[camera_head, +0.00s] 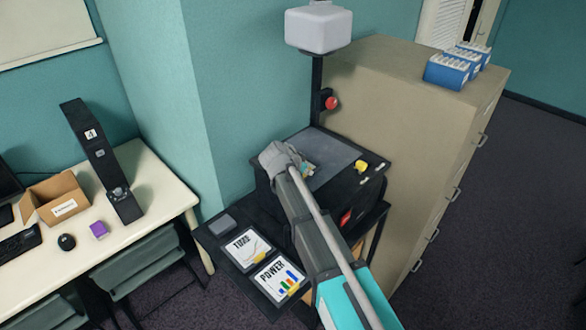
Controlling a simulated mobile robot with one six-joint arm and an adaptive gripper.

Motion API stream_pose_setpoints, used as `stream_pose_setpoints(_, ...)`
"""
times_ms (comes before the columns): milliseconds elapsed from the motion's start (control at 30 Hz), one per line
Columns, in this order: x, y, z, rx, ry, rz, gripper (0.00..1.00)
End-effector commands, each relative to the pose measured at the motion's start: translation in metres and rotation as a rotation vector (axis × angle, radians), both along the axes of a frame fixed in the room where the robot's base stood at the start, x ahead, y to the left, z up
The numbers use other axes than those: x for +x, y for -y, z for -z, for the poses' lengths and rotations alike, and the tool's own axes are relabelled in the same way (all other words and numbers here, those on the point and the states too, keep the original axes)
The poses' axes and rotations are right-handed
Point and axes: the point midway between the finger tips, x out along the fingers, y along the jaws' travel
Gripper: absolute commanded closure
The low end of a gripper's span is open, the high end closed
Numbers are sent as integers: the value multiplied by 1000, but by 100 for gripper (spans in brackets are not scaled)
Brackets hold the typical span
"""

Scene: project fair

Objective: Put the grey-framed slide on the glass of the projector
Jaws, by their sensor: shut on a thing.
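The overhead projector (350,190) is a black box with a grey glass top (335,150), a post and a pale head (319,27) above it. My gripper (287,163) is over the left part of the glass, shut on a slide. Only a small coloured patch of this slide (309,170) shows beside the fingers; most of it, its frame included, is hidden by my gripper and arm. I cannot tell whether it touches the glass. Two pale-framed slides, TIDES (244,250) and POWER (279,280), lie on the black side shelf (213,239).
A red knob (332,103) is on the post and a yellow object (361,167) on the projector's right edge. A tall beige cabinet (420,130) stands close behind and right. A desk (155,190) with a box (58,199) is at left. A small grey block (222,225) sits on the shelf.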

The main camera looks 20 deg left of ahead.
Motion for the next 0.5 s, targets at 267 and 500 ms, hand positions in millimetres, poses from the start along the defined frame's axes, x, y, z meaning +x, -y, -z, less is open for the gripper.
stream_pose_setpoints(267,0,0,-1,0,0,0,100)
stream_pose_setpoints(500,0,0,-9,0,0,0,100)
